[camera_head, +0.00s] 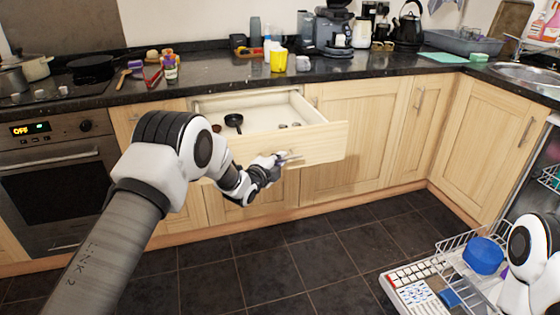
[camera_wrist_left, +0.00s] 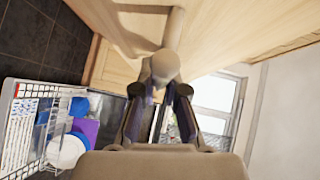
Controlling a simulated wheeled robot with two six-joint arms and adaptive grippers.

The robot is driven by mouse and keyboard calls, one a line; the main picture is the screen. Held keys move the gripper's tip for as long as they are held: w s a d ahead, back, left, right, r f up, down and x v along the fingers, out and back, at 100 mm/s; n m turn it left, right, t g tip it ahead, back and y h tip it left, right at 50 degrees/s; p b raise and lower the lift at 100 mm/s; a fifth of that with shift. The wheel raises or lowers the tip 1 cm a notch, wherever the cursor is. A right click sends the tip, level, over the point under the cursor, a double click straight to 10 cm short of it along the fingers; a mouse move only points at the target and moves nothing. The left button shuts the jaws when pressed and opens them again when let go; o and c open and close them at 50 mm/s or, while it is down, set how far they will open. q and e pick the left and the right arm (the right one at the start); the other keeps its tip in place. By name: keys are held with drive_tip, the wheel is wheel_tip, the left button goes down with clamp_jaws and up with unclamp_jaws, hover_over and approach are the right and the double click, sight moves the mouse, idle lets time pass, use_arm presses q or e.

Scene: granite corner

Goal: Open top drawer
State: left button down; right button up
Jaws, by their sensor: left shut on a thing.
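The top drawer (camera_head: 322,142) is pulled well out from the light wood cabinet, with its inside showing. Its bar handle (camera_head: 292,157) is on the front panel; it also shows in the wrist view (camera_wrist_left: 165,66). My left gripper (camera_head: 276,160) is at the drawer front, shut on the handle. In the wrist view its two fingers (camera_wrist_left: 160,98) sit either side of the handle's near end. My right arm shows in part at the lower right; its gripper is out of the picture.
A dark pan-like item (camera_head: 233,121) and small things lie in the drawer. The granite counter (camera_head: 210,85) above holds a yellow cup (camera_head: 278,60) and appliances. A white wire rack (camera_head: 455,262) with a blue bowl (camera_head: 483,255) stands at lower right. The floor before the drawer is clear.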

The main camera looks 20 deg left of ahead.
use_arm(q)
drive_tip(key=c, duration=1.2)
unclamp_jaws()
drive_tip(key=shift+a, duration=0.1)
drive_tip(key=v, duration=1.2)
drive_tip(key=shift+f, duration=0.15)
